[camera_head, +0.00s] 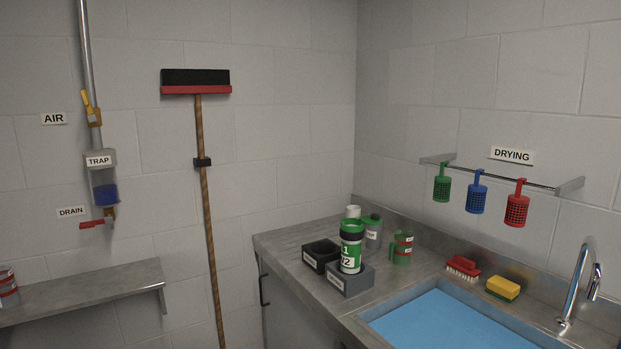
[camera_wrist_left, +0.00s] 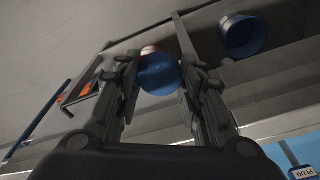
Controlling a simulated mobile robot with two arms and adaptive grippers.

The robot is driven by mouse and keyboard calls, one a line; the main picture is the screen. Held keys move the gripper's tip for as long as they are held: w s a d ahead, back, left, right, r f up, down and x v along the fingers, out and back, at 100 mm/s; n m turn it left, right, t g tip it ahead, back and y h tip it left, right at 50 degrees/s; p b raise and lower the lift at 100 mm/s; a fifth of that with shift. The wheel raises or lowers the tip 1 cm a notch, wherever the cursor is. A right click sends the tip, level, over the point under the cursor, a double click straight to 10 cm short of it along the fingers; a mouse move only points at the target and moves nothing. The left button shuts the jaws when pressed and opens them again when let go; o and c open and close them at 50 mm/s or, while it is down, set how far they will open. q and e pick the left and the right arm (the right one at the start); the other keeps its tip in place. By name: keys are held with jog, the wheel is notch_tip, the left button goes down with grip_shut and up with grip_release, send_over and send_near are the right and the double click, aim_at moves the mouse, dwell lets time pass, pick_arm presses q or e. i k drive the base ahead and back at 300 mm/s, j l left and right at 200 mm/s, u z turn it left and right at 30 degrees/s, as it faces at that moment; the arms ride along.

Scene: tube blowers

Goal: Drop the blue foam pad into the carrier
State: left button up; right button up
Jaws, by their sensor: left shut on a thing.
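In the left wrist view my left gripper (camera_wrist_left: 157,62) is shut on a rounded blue thing, apparently the blue foam pad (camera_wrist_left: 160,76), held between the fingertips. A blue open-ended round cup (camera_wrist_left: 243,36) is just right of the fingers, its dark mouth facing the camera; I cannot tell whether it is the carrier. In the head view a green and white canister (camera_head: 351,249) with a dark top stands upright in a grey block (camera_head: 350,280); it may be a carrier. Neither gripper shows in the head view.
An empty-looking black block (camera_head: 320,255), a grey bottle (camera_head: 372,232) and a green mug (camera_head: 401,248) are near the canister. Beside the sink (camera_head: 440,320) are a red brush (camera_head: 463,267) and yellow sponge (camera_head: 502,288).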

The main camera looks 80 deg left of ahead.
aim_at(351, 263)
jog(key=j+u, duration=0.95)
jog(key=j, duration=0.2)
jog(key=i+j+u, duration=0.1)
jog(key=j+u, duration=0.35)
jog(key=j, duration=0.1)
